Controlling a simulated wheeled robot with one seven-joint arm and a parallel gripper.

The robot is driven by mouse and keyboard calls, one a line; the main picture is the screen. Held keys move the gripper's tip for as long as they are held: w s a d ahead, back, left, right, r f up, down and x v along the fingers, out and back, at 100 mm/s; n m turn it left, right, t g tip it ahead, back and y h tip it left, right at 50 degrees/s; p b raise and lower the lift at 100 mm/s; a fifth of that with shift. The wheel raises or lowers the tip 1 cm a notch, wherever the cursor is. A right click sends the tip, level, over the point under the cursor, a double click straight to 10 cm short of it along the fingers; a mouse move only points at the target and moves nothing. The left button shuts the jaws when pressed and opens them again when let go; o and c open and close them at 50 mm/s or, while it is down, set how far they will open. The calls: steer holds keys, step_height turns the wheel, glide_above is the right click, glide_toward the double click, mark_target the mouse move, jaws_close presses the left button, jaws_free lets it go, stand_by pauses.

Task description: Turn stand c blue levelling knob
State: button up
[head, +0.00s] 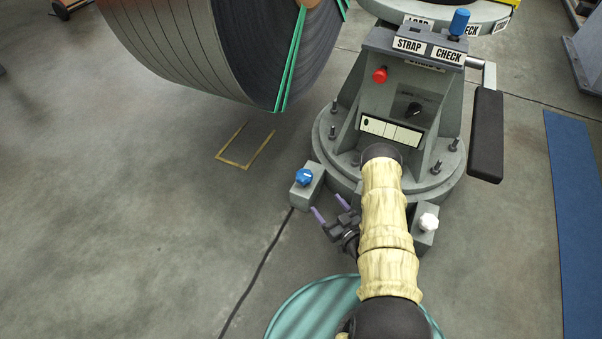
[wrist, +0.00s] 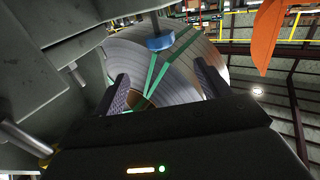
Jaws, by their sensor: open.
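A blue knob (head: 303,176) sits on a small grey block (head: 306,190) at the left foot of the grey stand (head: 385,110). In the wrist view the blue knob (wrist: 160,42) shows ahead of the fingers, near the middle of the gap between them. My gripper (head: 330,206) is open and empty, with its purple-tipped fingers a little to the lower right of the blue knob and apart from it.
A white knob (head: 428,221) sits on another block right of my arm. The stand carries a red button (head: 379,74) and a black padded arm (head: 487,135). A large steel coil (head: 190,45) hangs at upper left. A cable (head: 262,262) crosses the floor, which is clear at left.

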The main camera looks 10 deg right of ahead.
mark_target(300, 170)
steer(key=b+x, duration=0.5)
steer(key=x, duration=0.3)
steer(key=b+x, duration=0.5)
steer(key=x, duration=0.3)
steer(key=shift+w+a+f, duration=0.1)
steer(key=shift+w+f, duration=0.05)
steer(key=shift+f, duration=0.05)
steer(key=shift+w+a+r, duration=0.15)
steer(key=shift+w, duration=0.25)
steer(key=shift+c, duration=0.2)
steer(key=c, duration=0.9)
